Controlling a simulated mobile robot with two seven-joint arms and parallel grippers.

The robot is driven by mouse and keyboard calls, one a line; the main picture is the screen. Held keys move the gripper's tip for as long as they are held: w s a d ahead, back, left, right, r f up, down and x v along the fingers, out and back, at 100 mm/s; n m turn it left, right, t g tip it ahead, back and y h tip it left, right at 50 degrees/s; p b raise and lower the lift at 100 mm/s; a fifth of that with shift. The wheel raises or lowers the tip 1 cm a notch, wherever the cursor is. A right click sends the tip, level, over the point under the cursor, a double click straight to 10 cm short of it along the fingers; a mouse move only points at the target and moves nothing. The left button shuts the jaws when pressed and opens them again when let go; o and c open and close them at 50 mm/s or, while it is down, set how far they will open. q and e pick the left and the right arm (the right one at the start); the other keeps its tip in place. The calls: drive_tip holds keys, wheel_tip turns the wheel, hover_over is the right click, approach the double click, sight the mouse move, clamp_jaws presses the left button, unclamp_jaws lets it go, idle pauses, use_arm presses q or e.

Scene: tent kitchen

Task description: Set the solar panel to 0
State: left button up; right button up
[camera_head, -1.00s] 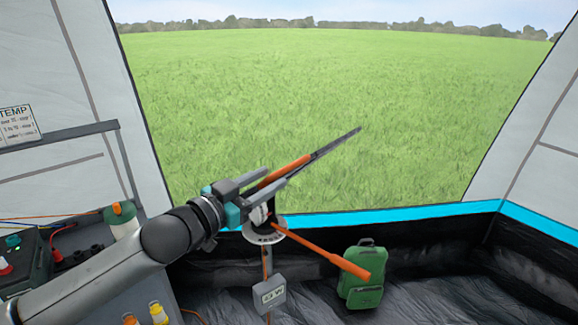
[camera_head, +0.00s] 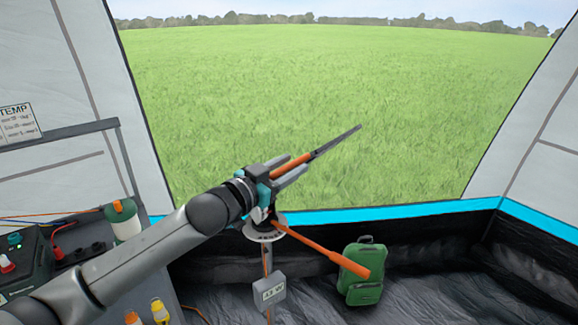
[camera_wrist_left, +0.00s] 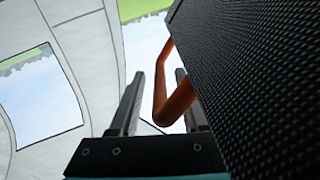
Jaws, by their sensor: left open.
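The solar panel (camera_head: 338,139) shows almost edge-on in the head view, as a thin dark slab sloping up to the right. Its orange handle (camera_head: 292,165) runs along its left side. The panel stands on a post with a pale marked dial (camera_head: 265,234); the marks are too small to read. My left gripper (camera_head: 287,173) is open at the orange handle. In the left wrist view, the handle (camera_wrist_left: 160,105) bends between the open fingers of my gripper (camera_wrist_left: 160,74), and the panel's dark textured surface (camera_wrist_left: 258,75) fills the right. Contact cannot be told. My right gripper is out of view.
An orange lever (camera_head: 318,244) sticks out low to the right from the post. A grey box with a display (camera_head: 269,291) hangs below. A bench with bottles and a dark device (camera_head: 28,264) is at left.

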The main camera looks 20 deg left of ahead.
use_arm(q)
clamp_jaws()
idle(1.3)
